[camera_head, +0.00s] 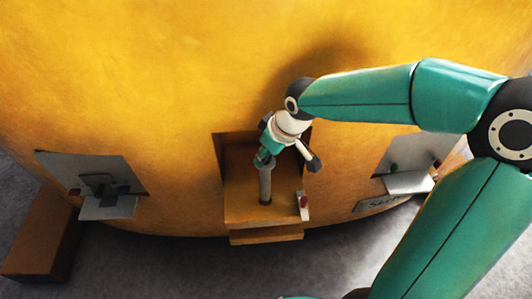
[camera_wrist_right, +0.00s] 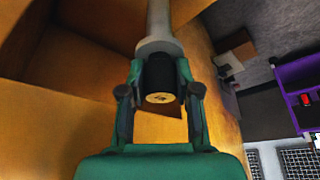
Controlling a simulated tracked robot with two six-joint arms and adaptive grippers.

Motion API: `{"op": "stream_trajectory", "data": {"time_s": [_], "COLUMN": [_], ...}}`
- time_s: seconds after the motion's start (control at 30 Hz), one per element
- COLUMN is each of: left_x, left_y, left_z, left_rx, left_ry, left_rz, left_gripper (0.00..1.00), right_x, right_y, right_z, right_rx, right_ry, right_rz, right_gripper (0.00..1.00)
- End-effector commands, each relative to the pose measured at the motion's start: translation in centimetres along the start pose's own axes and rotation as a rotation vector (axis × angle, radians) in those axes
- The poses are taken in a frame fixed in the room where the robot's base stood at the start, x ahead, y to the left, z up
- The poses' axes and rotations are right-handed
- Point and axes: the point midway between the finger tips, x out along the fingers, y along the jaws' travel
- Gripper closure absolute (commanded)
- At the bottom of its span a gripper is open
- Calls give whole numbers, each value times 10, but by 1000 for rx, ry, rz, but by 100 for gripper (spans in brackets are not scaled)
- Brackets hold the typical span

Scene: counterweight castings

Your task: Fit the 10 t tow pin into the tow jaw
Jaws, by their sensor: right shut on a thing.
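The tow pin (camera_head: 265,183) is a grey rod, held close to upright in the head view over the tow jaw. In the right wrist view the pin (camera_wrist_right: 160,72) has a black grip and a yellow end cap, with its grey shaft running away from me. My right gripper (camera_head: 264,160) is shut on the black grip; its fingers flank it in the wrist view (camera_wrist_right: 160,92). The tow jaw (camera_head: 238,207) is a boxy orange recess in the casting. The pin's lower end meets the jaw's upper face; I cannot tell whether it is in a hole. My left gripper is out of view.
The yellow casting (camera_head: 160,70) fills the background. A small red-topped white piece (camera_head: 304,206) sits at the jaw's right edge. Metal shelves stand left (camera_head: 108,208) and right (camera_head: 408,183). A brown block (camera_head: 42,245) lies far left. A purple rack (camera_wrist_right: 290,75) shows in the wrist view.

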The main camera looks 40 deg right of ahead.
Motion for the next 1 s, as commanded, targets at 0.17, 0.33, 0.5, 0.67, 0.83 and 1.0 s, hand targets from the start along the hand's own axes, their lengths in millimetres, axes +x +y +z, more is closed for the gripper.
{"op": "stream_trajectory", "data": {"time_s": [0.17, 0.33, 0.5, 0.67, 0.83, 1.0], "left_x": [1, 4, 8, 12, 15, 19], "left_y": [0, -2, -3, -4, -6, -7], "left_z": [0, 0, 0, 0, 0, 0], "left_rx": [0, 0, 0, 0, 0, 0], "left_ry": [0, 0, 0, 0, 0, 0], "left_rz": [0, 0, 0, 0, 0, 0], "left_gripper": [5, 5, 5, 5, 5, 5], "right_x": [0, 3, 8, 11, 15, 19], "right_y": [1, 1, 1, 1, 1, 1], "right_z": [-2, 0, 2, 3, 5, 7], "right_rx": [0, 0, 0, 0, 0, 0], "right_ry": [7, 7, 6, 6, 6, 6], "right_rz": [2, 2, 2, 2, 2, 2], "right_gripper": [100, 100, 100, 100, 100, 100]}}
